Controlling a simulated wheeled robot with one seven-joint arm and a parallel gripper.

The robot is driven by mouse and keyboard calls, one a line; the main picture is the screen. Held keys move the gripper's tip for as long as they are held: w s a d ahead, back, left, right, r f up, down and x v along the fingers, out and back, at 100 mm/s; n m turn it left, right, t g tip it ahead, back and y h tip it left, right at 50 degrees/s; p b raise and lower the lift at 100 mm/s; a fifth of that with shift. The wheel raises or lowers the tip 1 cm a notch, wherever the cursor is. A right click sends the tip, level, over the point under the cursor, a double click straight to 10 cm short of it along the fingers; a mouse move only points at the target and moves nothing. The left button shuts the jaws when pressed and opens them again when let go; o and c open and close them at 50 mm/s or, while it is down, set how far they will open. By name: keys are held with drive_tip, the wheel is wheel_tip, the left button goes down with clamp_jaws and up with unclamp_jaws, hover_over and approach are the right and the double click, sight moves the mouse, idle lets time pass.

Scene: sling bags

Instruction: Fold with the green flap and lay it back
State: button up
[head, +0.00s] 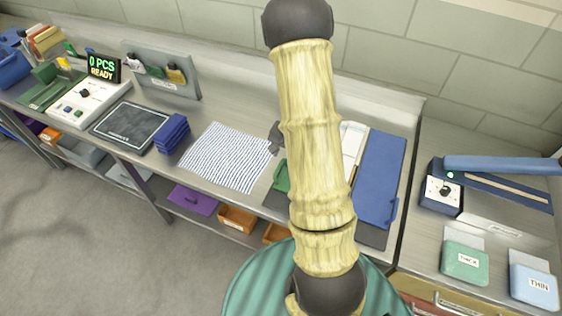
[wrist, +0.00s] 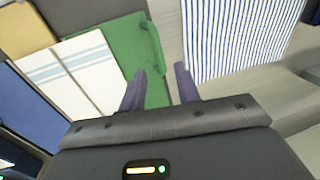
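The green flap (head: 281,178) is largely hidden behind my arm in the head view. In the wrist view the green flap (wrist: 112,48) lies flat, with a raised green handle along its edge. A white cloth with pale blue stripes (wrist: 78,68) lies beside it; part of that cloth (head: 352,140) shows right of my arm in the head view. My gripper (wrist: 160,78) is open and empty, its fingers apart near the flap's handle edge. In the head view my gripper (head: 275,138) is partly hidden by my arm.
A blue flap (head: 380,178) lies right of the cloth. A blue-striped white sheet (head: 226,156) lies left of the green flap. Bare metal tabletop shows behind the sheet.

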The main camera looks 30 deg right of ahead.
sight(280, 165)
drive_tip(key=x, duration=0.5)
drive_tip(key=shift+c, duration=0.2)
clamp_jaws()
